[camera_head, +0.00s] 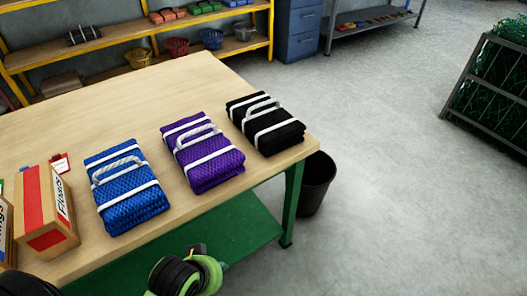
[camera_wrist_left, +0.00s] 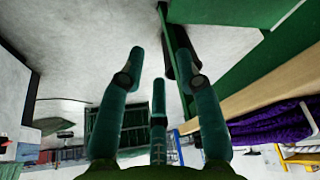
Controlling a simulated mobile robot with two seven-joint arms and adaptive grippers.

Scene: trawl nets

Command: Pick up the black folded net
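The black folded net (camera_head: 265,122) lies on the wooden table near its far right corner, with white straps and a rope handle on top. A purple folded net (camera_head: 203,155) and a blue folded net (camera_head: 125,188) lie to its left on the table. My left gripper (camera_wrist_left: 165,62) shows in the left wrist view with its fingers spread and nothing between them. It is beside the table edge, with the purple net (camera_wrist_left: 270,128) at the right of that view. I cannot make out the black net there. My right gripper is not in view.
The wooden table (camera_head: 75,125) has a green lower shelf (camera_head: 225,232). Cardboard boxes (camera_head: 48,212) stand at its left. A black bin (camera_head: 316,185) stands on the floor by its right end. Shelving with a yellow frame (camera_head: 120,62) stands behind.

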